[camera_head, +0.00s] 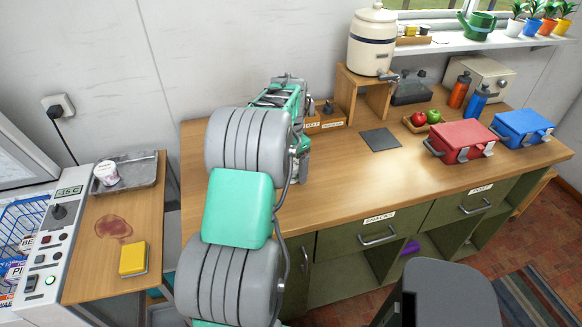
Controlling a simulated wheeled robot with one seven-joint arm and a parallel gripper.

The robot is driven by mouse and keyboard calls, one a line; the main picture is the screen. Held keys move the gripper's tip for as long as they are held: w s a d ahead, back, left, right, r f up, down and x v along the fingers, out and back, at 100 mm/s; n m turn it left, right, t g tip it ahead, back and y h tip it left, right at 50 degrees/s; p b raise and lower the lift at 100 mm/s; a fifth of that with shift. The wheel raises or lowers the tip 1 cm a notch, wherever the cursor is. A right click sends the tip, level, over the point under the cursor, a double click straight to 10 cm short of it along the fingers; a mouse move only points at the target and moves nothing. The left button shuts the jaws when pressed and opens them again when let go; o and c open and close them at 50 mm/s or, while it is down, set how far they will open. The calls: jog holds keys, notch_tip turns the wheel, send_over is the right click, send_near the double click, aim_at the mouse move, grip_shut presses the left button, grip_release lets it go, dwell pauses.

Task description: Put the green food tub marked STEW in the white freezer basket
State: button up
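I see no green tub marked STEW in this view. At the left edge an open freezer shows a blue wire basket (28,216) with packets in it. No white basket can be made out, as the freezer is cut off by the picture's edge. My green and grey arm rises through the middle of the view and hides part of the worktop. The far end of my arm, with my gripper (280,95), is over the back left of the worktop. Its fingers cannot be made out, and I see nothing held.
A freezer control panel (50,240) reads -15 C. Beside it, a side table holds a metal tray (137,172) with a small white tub (106,174), and a yellow sponge (133,258). The worktop holds a red cooler (461,143) and a blue cooler (522,128); its front middle is clear.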

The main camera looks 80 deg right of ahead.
jog(key=shift+f, duration=0.95)
jog(key=shift+r, duration=0.15)
jog(key=c, duration=1.9)
